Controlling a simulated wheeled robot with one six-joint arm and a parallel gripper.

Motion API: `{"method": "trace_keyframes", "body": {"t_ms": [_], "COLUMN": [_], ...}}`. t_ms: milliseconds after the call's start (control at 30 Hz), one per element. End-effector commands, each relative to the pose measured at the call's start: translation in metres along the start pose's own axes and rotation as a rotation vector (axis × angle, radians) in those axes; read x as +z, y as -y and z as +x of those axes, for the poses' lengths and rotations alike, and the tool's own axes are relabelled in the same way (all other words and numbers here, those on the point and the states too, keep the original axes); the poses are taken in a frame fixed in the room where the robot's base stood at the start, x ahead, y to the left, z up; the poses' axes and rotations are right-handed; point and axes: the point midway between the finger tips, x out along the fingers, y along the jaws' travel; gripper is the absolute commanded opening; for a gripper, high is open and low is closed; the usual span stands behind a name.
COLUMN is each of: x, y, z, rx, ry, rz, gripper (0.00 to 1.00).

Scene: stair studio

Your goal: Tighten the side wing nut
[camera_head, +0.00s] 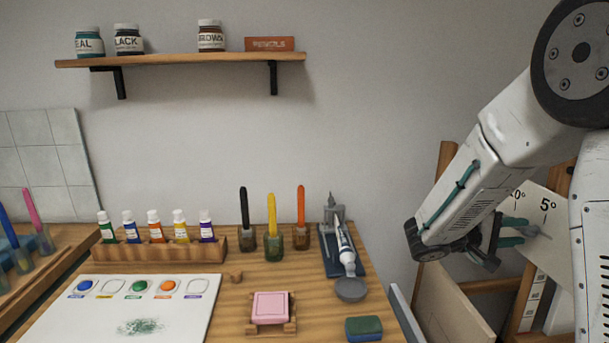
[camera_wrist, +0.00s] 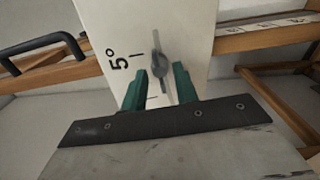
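The grey wing nut (camera_wrist: 159,64) sits on a white angle plate (camera_wrist: 195,30) marked 5° in the wrist view. Its wing looks roughly upright in that picture. My gripper (camera_wrist: 158,72) is open, with one green finger on each side of the nut and gaps showing between. I cannot tell how deep the fingers reach around it. In the head view my gripper (camera_head: 524,231) is at the right, in front of the white plate (camera_head: 548,222) with its 0° and 5° marks. The nut is too small there to make out clearly.
Wooden easel bars (camera_wrist: 255,45) run beside the plate, and a dark handle (camera_wrist: 45,50) is at the left. In the head view a wooden table (camera_head: 225,315) holds paints, brushes and a pink block (camera_head: 270,307). A shelf (camera_head: 180,60) with jars hangs above.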

Motion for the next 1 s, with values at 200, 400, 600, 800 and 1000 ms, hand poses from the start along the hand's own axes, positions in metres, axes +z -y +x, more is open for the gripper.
{"method": "trace_keyframes", "body": {"t_ms": [200,400,600,800,1000], "x": [0.000,-0.001,-0.001,0.000,0.000], "y": [0.000,0.000,0.000,0.000,0.000], "z": [0.000,-0.015,-0.035,-0.054,-0.060], "rx": [0.000,0.000,0.001,0.001,0.000], "ry": [0.001,-0.002,-0.002,-0.002,0.001], "rz": [-0.002,-0.003,-0.003,-0.004,-0.004], "gripper": [0.29,0.29,0.29,0.29,0.29]}}
